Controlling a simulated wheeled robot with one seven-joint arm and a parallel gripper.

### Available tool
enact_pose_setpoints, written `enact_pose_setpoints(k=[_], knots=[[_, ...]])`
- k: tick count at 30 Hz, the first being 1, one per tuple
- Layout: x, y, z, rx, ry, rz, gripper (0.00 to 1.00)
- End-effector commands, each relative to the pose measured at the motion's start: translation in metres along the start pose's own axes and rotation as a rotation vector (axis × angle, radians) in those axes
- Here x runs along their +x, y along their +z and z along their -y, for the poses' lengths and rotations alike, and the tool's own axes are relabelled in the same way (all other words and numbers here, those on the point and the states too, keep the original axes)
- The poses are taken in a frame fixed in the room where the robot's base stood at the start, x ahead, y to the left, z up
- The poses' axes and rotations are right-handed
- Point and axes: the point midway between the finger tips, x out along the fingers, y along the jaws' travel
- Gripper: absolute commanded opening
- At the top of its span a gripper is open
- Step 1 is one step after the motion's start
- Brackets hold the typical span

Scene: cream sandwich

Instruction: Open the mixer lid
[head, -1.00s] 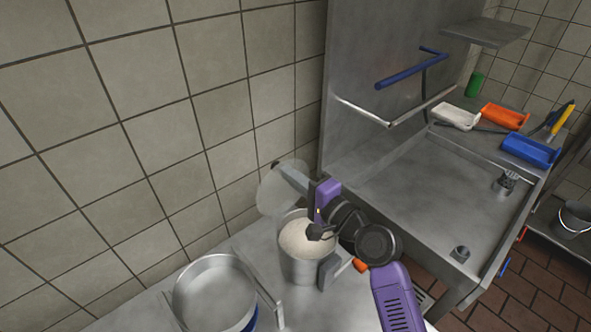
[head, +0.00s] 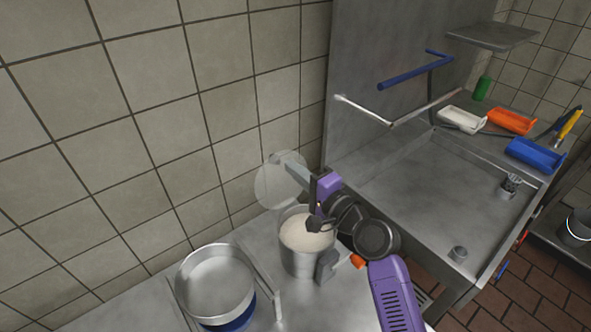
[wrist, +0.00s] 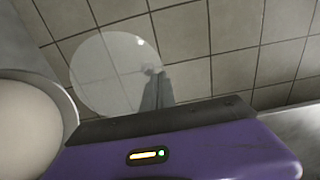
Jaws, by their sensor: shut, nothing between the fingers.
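The mixer is a steel pot (head: 298,262) holding pale cream-coloured contents, standing on the metal counter. Its round see-through lid (head: 268,186) stands raised at the back of the pot, on the wall side, leaving the pot's mouth uncovered. The lid also shows in the wrist view (wrist: 103,78) as a clear disc against the tiles. My gripper (head: 283,160) is shut and empty, reaching over the pot's back right rim. Its fingers (wrist: 153,75) overlap the lid's edge in the wrist view; I cannot tell whether they touch it. The lid's hinge is hidden.
A round steel pan (head: 215,283) with a blue base stands left of the pot. The tiled wall (head: 150,110) is close behind.

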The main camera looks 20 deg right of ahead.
Motion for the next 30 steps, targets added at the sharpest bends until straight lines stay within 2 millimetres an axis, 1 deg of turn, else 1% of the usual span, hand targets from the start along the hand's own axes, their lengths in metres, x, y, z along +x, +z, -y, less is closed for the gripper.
enact_pose_setpoints(k=[2,3,8,14,18,21,25,30], knots=[[0.0,0.001,0.003,0.0,0.0,0.001,0.0],[-0.006,0.0,0.002,0.0,0.0,0.0,0.0],[-0.025,0.001,0.005,-0.001,0.0,0.0,0.0],[-0.052,0.0,0.01,0.0,0.0,-0.001,0.0],[-0.074,0.0,0.014,-0.001,0.0,-0.001,0.0],[-0.087,0.0,0.017,-0.001,0.0,-0.001,0.0],[-0.096,0.0,0.019,0.0,0.001,0.0,0.0],[-0.098,0.001,0.021,-0.002,0.0,0.001,0.0]])
